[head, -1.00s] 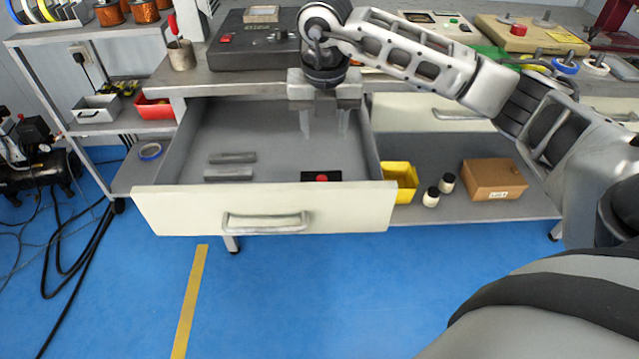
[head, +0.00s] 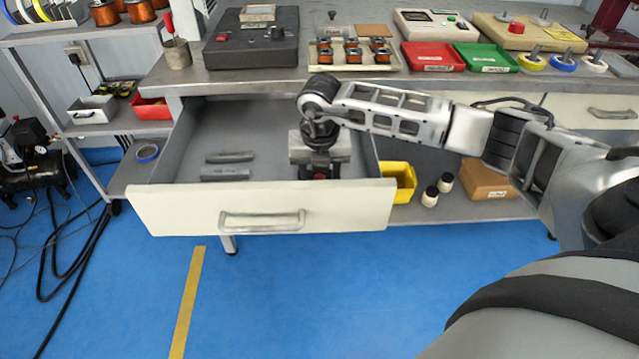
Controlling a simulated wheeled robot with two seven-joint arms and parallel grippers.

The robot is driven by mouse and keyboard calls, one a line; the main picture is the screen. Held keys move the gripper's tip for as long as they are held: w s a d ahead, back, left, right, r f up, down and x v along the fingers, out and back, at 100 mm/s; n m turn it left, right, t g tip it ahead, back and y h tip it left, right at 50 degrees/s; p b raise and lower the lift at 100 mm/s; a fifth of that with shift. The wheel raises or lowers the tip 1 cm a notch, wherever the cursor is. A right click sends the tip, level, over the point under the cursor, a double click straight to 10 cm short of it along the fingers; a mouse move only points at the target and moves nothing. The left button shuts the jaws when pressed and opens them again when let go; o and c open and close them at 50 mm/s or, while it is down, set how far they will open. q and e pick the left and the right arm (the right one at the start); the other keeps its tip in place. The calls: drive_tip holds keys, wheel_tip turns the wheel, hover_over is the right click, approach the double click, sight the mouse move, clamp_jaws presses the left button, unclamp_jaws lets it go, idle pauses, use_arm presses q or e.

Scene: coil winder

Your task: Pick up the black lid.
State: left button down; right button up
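The black lid (head: 320,177) with a red spot on top lies in the open drawer, close behind its front panel. My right gripper (head: 320,170) points down into the drawer right over the lid. Its fingers look spread, one on each side of the red spot, and the gripper hides most of the lid. Whether the fingers touch it cannot be told. My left gripper is not in view.
The drawer (head: 172,209) also holds two grey bars (head: 230,157) on its left. The bench top (head: 280,82) overhangs the drawer's back and carries a dark box (head: 250,45) and a tray of coils (head: 352,54). A yellow bin (head: 403,182) sits at right below.

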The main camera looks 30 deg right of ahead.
clamp_jaws()
